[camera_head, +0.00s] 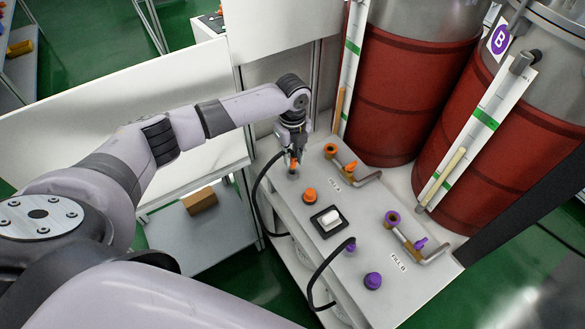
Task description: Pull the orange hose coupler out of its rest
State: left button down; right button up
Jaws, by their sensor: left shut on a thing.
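The orange hose coupler (294,164) is at the far left end of the grey panel (375,270). A black hose (255,190) curves down from it, over the panel's left edge. My left gripper (292,155) reaches in from above and is shut on the coupler, hiding its upper part. The coupler's lower end is at a small dark rest (292,174) on the panel. I cannot tell whether it is still seated or just clear. My right gripper is not in view.
On the panel are an orange knob (309,195), a white rocker switch (329,219), a purple knob (373,281), a purple coupler (350,245) with its hose, and pipes with an orange valve (351,168) and a purple valve (420,243). Red drums (410,90) stand behind.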

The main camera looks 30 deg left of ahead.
aim_at(292, 157)
pick_arm(q)
jog(key=shift+r, duration=0.15)
jog(key=shift+r+p, duration=1.35)
jog(key=shift+p, duration=0.1)
jog(key=shift+r, duration=0.15)
notch_tip(292, 157, up, 7)
jog(key=p, duration=0.7)
jog(key=shift+f, duration=0.2)
